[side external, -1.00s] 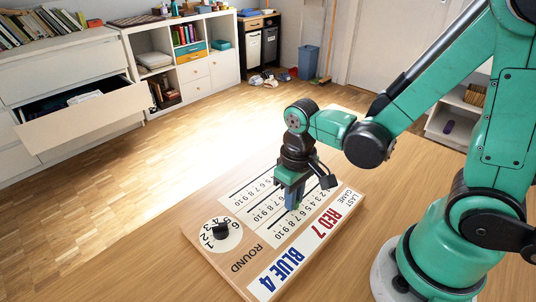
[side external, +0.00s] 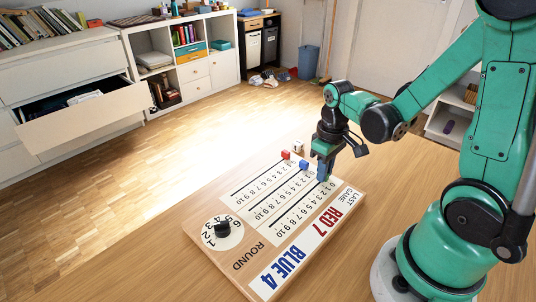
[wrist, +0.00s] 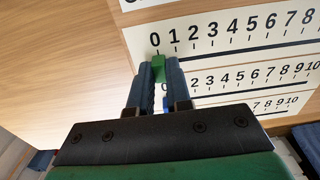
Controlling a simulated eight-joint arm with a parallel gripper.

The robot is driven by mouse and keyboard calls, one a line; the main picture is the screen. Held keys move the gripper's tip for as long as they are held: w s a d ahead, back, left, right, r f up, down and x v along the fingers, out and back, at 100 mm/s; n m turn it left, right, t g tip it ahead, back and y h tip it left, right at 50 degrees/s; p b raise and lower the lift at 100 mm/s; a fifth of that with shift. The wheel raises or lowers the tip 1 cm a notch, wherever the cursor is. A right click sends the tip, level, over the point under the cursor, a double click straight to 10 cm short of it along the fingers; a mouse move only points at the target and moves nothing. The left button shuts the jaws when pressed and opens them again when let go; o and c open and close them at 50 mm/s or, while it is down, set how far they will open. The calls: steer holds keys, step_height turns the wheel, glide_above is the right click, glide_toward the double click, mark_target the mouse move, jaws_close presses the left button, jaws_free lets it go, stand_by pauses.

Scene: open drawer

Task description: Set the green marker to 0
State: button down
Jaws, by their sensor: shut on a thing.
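The scoreboard (side external: 247,266) lies on the table with three number rows. In the wrist view, my gripper (wrist: 159,66) is shut on the green marker (wrist: 159,72), with one blue finger on each side of it. The marker's front end lines up with the tick under the 0 of the nearest full row. In the side view, my gripper (side external: 322,176) is at the far end of the right-hand row, and its fingers hide the green marker. The blue marker (side external: 304,165) and red marker (side external: 285,155) stand at the 0 ends of the other two rows.
A white block (side external: 298,146) stands beyond the red marker. A black round dial (side external: 222,230) is at the board's near left. The board's bottom strip reads RED 7 and BLUE 4. The table around the board is clear.

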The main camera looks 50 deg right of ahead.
steer(key=c, duration=0.8)
jaws_free()
steer(key=shift+r, duration=2.8)
steer(key=w+a+r+t, duration=0.2)
steer(key=a+r+t, duration=0.3)
steer(key=a+t, duration=0.2)
steer(key=shift+a+r, duration=0.25)
steer(key=shift+a, duration=0.5)
